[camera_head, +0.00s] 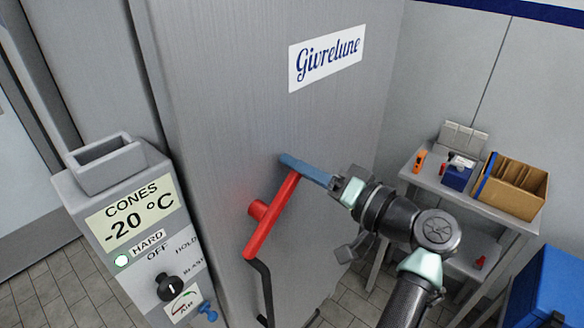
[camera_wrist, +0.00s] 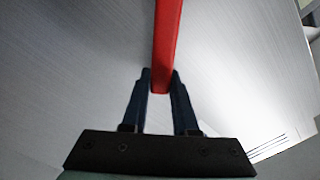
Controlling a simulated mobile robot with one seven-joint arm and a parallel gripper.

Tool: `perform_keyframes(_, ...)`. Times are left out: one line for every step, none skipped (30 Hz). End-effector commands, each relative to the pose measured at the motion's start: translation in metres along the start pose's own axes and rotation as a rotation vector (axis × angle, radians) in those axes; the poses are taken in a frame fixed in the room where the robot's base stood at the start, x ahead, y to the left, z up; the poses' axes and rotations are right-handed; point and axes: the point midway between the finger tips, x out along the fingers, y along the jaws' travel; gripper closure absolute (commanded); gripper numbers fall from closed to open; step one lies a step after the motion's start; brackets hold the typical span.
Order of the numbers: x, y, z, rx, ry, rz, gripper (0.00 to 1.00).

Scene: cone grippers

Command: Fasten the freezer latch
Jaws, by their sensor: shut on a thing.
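The freezer (camera_head: 225,110) is a tall grey brushed-metal cabinet with a "Givrelune" label. Its latch (camera_head: 268,222) is a red lever on a red round pivot, slanting from lower left to upper right across the freezer face. My gripper (camera_head: 290,165) reaches in from the right, with its blue fingers at the lever's upper end. In the wrist view the fingers (camera_wrist: 160,82) are shut on the end of the red lever (camera_wrist: 167,45), one on each side. The fingertips' far sides are partly hidden in the head view.
A control box (camera_head: 75,185) reading "CONES -20 °C" stands at the left, with a dial and a small tray on top. A black bent handle (camera_head: 264,285) hangs below the lever. A side table (camera_head: 425,180) with a cardboard box (camera_head: 515,190) stands right, near a blue bin (camera_head: 550,295).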

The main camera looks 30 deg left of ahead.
Motion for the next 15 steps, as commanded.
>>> perform_keyframes(0.000, 0.005, 0.000, 0.047, 0.002, -0.001, 1.00)
perform_keyframes(0.000, 0.008, 0.000, 0.076, 0.002, -0.001, 1.00)
perform_keyframes(0.000, 0.011, 0.000, 0.114, 0.002, -0.001, 1.00)
perform_keyframes(0.000, 0.014, 0.000, 0.142, 0.003, -0.001, 1.00)
perform_keyframes(0.000, 0.017, 0.001, 0.170, 0.003, -0.001, 1.00)
perform_keyframes(0.000, 0.020, 0.001, 0.209, 0.003, -0.001, 1.00)
perform_keyframes(0.000, 0.023, 0.002, 0.237, 0.003, -0.001, 1.00)
perform_keyframes(0.000, 0.025, 0.003, 0.264, 0.003, -0.001, 1.00)
perform_keyframes(0.000, 0.029, 0.004, 0.301, 0.003, -0.001, 1.00)
perform_keyframes(0.000, 0.031, 0.004, 0.327, 0.003, -0.001, 1.00)
perform_keyframes(0.000, 0.033, 0.005, 0.353, 0.003, -0.001, 1.00)
perform_keyframes(0.000, 0.036, 0.006, 0.387, 0.003, -0.001, 1.00)
perform_keyframes(0.000, 0.038, 0.007, 0.411, 0.003, -0.001, 1.00)
perform_keyframes(0.000, 0.040, 0.008, 0.434, 0.003, -0.001, 1.00)
perform_keyframes(0.000, 0.043, 0.009, 0.465, 0.003, -0.001, 1.00)
